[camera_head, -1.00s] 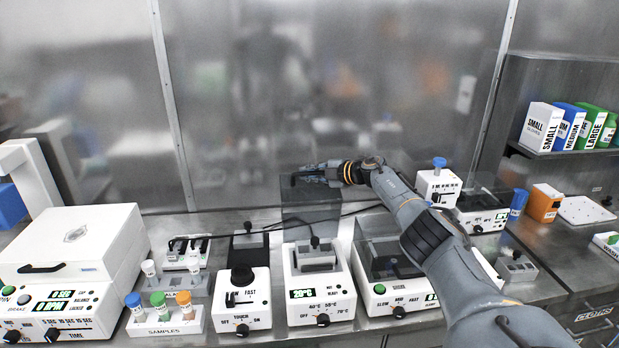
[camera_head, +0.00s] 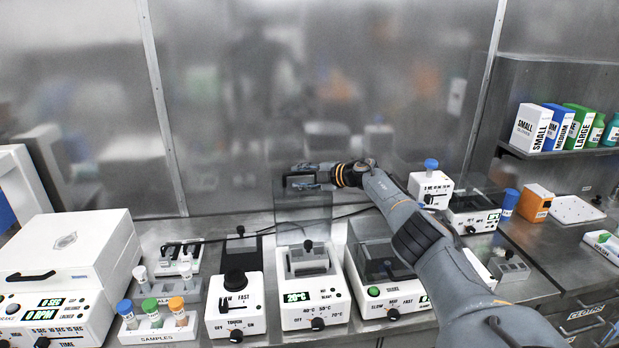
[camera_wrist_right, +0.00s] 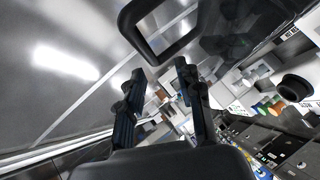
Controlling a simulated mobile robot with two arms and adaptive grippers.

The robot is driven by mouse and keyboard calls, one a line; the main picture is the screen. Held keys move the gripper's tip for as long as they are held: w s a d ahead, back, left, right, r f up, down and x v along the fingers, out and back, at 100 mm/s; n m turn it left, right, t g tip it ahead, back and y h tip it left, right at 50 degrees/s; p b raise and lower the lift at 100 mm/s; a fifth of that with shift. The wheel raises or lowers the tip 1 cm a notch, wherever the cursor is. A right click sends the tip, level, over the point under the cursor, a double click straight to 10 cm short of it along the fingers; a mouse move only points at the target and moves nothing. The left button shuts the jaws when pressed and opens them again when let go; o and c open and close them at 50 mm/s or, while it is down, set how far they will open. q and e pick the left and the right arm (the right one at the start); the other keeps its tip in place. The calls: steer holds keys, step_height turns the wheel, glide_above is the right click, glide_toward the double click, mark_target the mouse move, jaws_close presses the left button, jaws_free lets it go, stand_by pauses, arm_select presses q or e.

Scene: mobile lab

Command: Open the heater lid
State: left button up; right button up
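The heater (camera_head: 316,312) is the white box with a green 20°C display, in the middle of the bench in the head view. Its see-through lid (camera_head: 304,212) stands upright behind the heater's top, so the heater is open. My right gripper (camera_head: 288,181) is at the lid's upper edge, high above the bench. In the right wrist view the two fingers (camera_wrist_right: 159,72) are apart with nothing between them. A dark loop (camera_wrist_right: 152,50), perhaps the lid's handle, is just beyond the fingertips. I cannot tell if they touch it. My left gripper is out of view.
A white centrifuge (camera_head: 70,265), a sample rack (camera_head: 158,336) and a shaker with a black knob (camera_head: 236,310) stand left of the heater. A device with a clear cover (camera_head: 385,290) stands close on its right, under my right arm. A metal wall rises behind the bench.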

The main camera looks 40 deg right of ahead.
steer(key=shift+s+d+r, duration=0.15)
steer(key=shift+s+d, duration=0.2)
steer(key=shift+s, duration=0.2)
steer(key=v, duration=1)
steer(key=shift+s, duration=0.35)
steer(key=shift+r, duration=0.1)
steer(key=shift+c, duration=0.5)
